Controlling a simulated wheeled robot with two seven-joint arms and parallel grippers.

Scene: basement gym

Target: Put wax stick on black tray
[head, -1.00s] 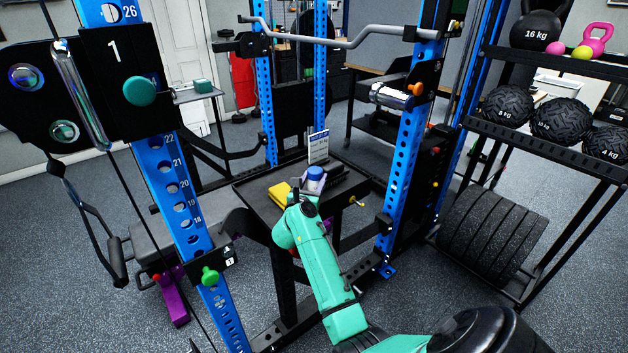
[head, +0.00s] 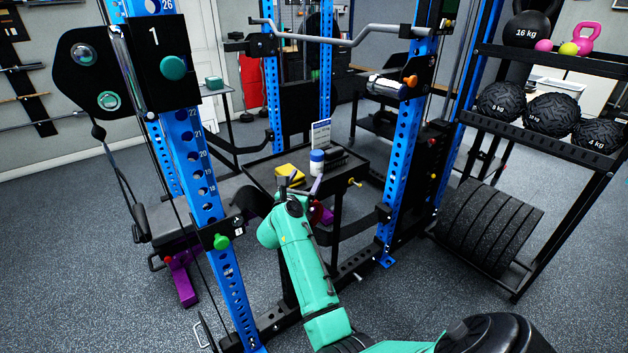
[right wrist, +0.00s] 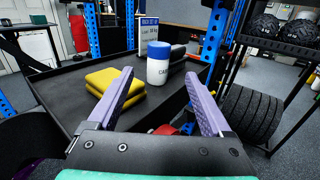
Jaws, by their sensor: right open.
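A black tray-like shelf (head: 262,176) with a raised rim sits inside the blue rack; the right wrist view shows its surface (right wrist: 60,98). On it stands a white bottle with a blue cap (head: 317,161), also upright in the right wrist view (right wrist: 158,68). I cannot pick out a wax stick for certain. My right gripper (head: 302,182) is open at the near edge of the shelf. Its purple fingers (right wrist: 160,76) are spread with nothing held between them; the bottle stands beyond, in line with the gap. My left gripper is out of view.
A folded yellow cloth (right wrist: 115,83) lies left of the bottle, and a small sign (head: 321,134) stands behind it. Blue uprights (head: 405,150) flank the shelf. A rack of black balls (head: 551,114) and plates stands at right. Open floor lies at lower left.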

